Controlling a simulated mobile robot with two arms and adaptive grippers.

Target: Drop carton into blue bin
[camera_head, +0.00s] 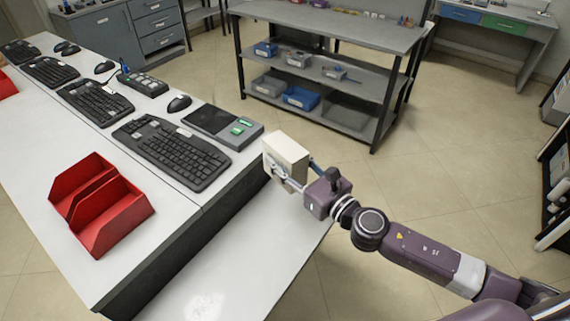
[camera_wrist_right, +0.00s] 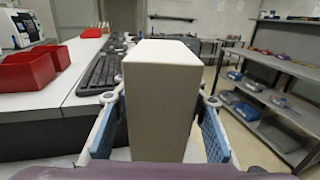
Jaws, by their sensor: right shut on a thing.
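A pale beige carton (camera_head: 287,154) is held by my right gripper (camera_head: 289,178) above the right edge of the white table, near the grey device. In the right wrist view the carton (camera_wrist_right: 161,90) stands upright between the two blue-padded fingers of my right gripper (camera_wrist_right: 162,135), which is shut on it. My left gripper does not show in either view. Blue bins (camera_head: 301,98) sit on the lower shelves of the rack at the back, and they also show at the right of the right wrist view (camera_wrist_right: 244,112).
A red divided bin (camera_head: 110,215) lies on the white table (camera_head: 50,150). Black keyboards (camera_head: 172,152) and mice line its far side, with a grey device (camera_head: 222,125). The grey rack (camera_head: 330,32) stands beyond. Open tiled floor (camera_head: 420,165) lies between the table and the right-hand shelves.

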